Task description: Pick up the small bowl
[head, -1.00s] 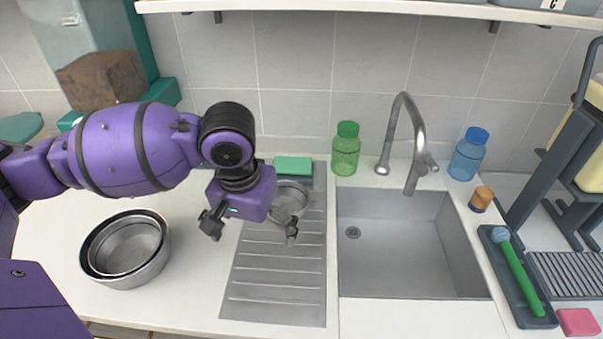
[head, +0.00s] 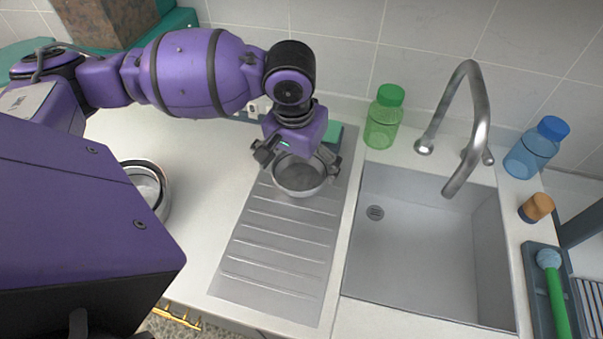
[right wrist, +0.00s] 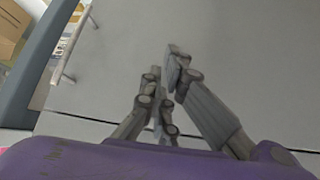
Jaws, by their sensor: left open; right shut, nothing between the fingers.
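The small bowl (head: 299,179) is a grey metal bowl on the ribbed drainboard (head: 276,254), left of the sink. My left gripper (head: 295,168) is over it from behind, fingers open, one at the left of the rim and one at the right. I cannot tell whether the fingers touch the bowl, and the gripper hides part of its back. My right gripper (right wrist: 168,95) shows in the right wrist view, shut and empty, in front of a plain grey surface.
Nested larger metal bowls (head: 164,205) stand at the left, partly hidden by my body. A green sponge (head: 333,132) lies behind the small bowl. A green bottle (head: 383,118), a tap (head: 470,130) and the empty sink (head: 425,245) are to the right.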

